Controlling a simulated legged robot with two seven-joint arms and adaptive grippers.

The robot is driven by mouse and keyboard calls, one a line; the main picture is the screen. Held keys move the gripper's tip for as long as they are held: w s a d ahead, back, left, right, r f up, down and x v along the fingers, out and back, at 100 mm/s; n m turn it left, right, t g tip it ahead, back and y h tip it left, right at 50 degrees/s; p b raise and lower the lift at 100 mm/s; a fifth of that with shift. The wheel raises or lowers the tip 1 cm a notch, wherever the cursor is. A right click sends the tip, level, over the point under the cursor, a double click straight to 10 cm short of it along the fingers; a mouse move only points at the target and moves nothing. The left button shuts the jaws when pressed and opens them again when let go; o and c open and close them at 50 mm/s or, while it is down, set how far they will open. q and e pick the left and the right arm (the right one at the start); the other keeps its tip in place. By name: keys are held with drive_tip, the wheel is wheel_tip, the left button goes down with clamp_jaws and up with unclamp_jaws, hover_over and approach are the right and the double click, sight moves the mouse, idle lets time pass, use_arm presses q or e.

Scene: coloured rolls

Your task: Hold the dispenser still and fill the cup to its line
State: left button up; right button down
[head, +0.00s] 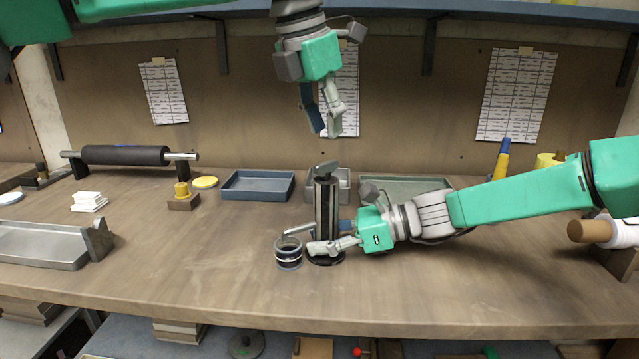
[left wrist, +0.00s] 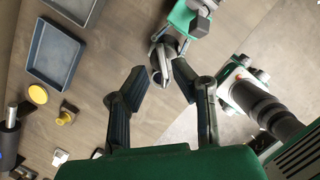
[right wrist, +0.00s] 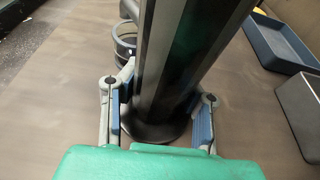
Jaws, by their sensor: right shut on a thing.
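The dispenser (head: 326,205) is a dark upright column with a grey lever head on a round base, standing on the bench. A spout reaches left from it above the cup (head: 288,256), a small clear cup with dark bands. My right gripper (head: 335,240) is shut on the dispenser's lower body; in the right wrist view its fingers flank the column (right wrist: 165,90), with the cup (right wrist: 124,45) behind. My left gripper (head: 327,132) is open and empty, pointing down above the dispenser head. In the left wrist view its fingers (left wrist: 156,90) are spread. The cup's fill level cannot be made out.
Blue tray (head: 257,198), grey bin (head: 343,196) and green tray (head: 405,178) stand behind the dispenser. A dark roller (head: 125,155) and a metal tray (head: 45,246) are at left. The bench front-left of the cup is clear.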

sight(324, 163)
use_arm(q)
drive_tip(key=shift+o, duration=0.2)
idle(0.3)
drive_tip(key=n, duration=0.4)
drive_tip(key=shift+s+r+n, duration=0.1)
drive_tip(key=shift+s+n, duration=0.15)
drive_tip(key=shift+n, duration=0.05)
drive_tip(key=n, duration=0.4)
drive_tip(key=shift+s+d+t, duration=0.1)
drive_tip(key=shift+s+t, duration=0.1)
drive_tip(key=shift+t, duration=0.1)
drive_tip(key=n, duration=0.4)
drive_tip(key=shift+s+n+h, duration=0.2)
drive_tip(key=shift+n+h, duration=0.1)
drive_tip(key=shift+h, duration=0.1)
drive_tip(key=n, duration=0.4)
drive_tip(key=shift+s+a+n, duration=0.2)
drive_tip(key=shift+a+n, duration=0.05)
drive_tip(key=shift+n, duration=0.05)
drive_tip(key=shift+w+f+n+t+h, duration=0.25)
drive_tip(key=shift+f+n, duration=0.8)
drive_tip(key=shift+n, duration=2)
drive_tip(key=shift+w+f+n+t+h, duration=0.25)
drive_tip(key=shift+f+n, duration=0.8)
drive_tip(key=shift+n, duration=1.95)
drive_tip(key=shift+w+f+n+t+h, duration=0.1)
drive_tip(key=shift+w+f+n+t, duration=0.2)
drive_tip(key=shift+f+n, duration=1.75)
wheel_tip(324, 163, up, 2)
drive_tip(key=shift+n, duration=1)
